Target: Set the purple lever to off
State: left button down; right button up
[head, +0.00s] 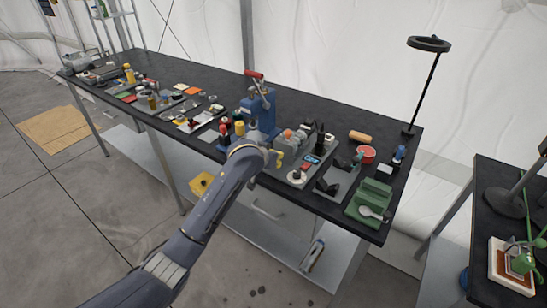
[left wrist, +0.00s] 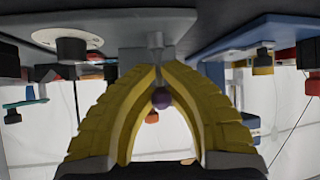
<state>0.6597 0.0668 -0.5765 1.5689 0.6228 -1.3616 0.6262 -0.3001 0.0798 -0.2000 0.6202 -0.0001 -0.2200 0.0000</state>
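The purple lever's round knob (left wrist: 161,98) shows in the left wrist view, on a thin grey stem (left wrist: 157,52) coming from a grey block. In that view the yellow fingers of my left gripper (left wrist: 157,72) come together around the stem, with the knob between them on the palm side. In the head view my left gripper (head: 278,158) is at the workbench's front edge, beside a grey plate (head: 288,176). The lever cannot be made out there, and its off mark is not visible. My right gripper is not in view.
The black workbench (head: 185,76) is crowded with small parts. A blue device with a red handle (head: 260,100) stands just behind my left gripper. A green tray (head: 369,203) and a red round container (head: 367,154) lie to the right. The floor in front is open.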

pick_arm(q)
jog(key=shift+w+d+r+g+y, duration=0.15)
jog(key=shift+d+r+g+y, duration=0.05)
jog(key=shift+g+y, duration=0.1)
dwell(1.4)
jog(key=c, duration=1.6)
grip_release()
jog(key=shift+f, duration=0.15)
jog(key=shift+o, duration=0.2)
jog(key=shift+a, duration=0.1)
jog(key=v, duration=1.2)
